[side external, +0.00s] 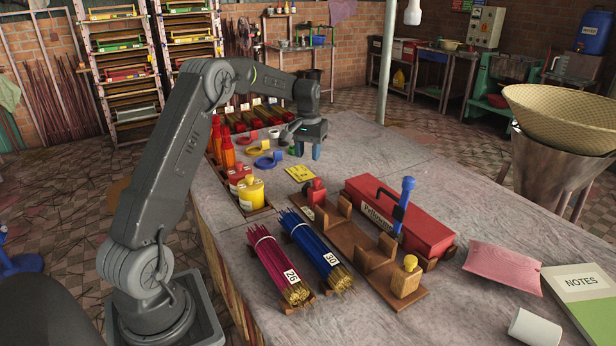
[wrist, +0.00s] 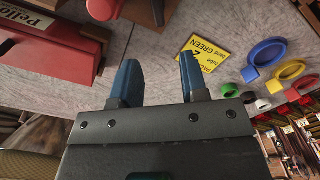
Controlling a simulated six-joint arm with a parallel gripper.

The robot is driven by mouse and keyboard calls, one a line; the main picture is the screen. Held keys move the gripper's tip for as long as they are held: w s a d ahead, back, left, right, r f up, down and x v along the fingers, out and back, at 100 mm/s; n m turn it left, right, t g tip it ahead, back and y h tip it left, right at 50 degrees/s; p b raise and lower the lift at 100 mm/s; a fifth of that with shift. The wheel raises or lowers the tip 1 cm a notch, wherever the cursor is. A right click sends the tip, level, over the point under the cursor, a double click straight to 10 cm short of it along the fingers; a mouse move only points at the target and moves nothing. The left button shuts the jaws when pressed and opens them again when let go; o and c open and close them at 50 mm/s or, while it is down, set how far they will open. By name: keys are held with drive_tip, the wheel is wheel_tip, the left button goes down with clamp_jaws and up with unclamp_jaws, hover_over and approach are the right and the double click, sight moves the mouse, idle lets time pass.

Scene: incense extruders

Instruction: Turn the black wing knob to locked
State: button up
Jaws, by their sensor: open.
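I cannot pick out a black wing knob with certainty. A curved black part (side external: 388,196) shows at the red box (side external: 430,230), beside the blue upright handle (side external: 403,200); whether it turns or is locked I cannot tell. A wooden stand (side external: 350,228) lies along the box, with a red knobbed piece (side external: 315,191) at its far end and a yellow knobbed piece (side external: 406,275) at its near end. My gripper (side external: 317,152) is open and empty above the far part of the table. In the wrist view its blue fingers (wrist: 158,72) are apart with bare tabletop between them.
A yellow card (side external: 300,173), coloured rings (side external: 266,160) and yellow and red jars (side external: 251,192) lie left of and below my gripper. Pink and blue stick bundles (side external: 280,268) lie nearer. A pink pouch (side external: 502,268) and notebook (side external: 590,295) are at right.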

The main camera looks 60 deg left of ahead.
sight(308, 183)
wheel_tip(308, 183, down, 10)
drive_tip(key=shift+f, duration=0.1)
idle(0.4)
clamp_jaws()
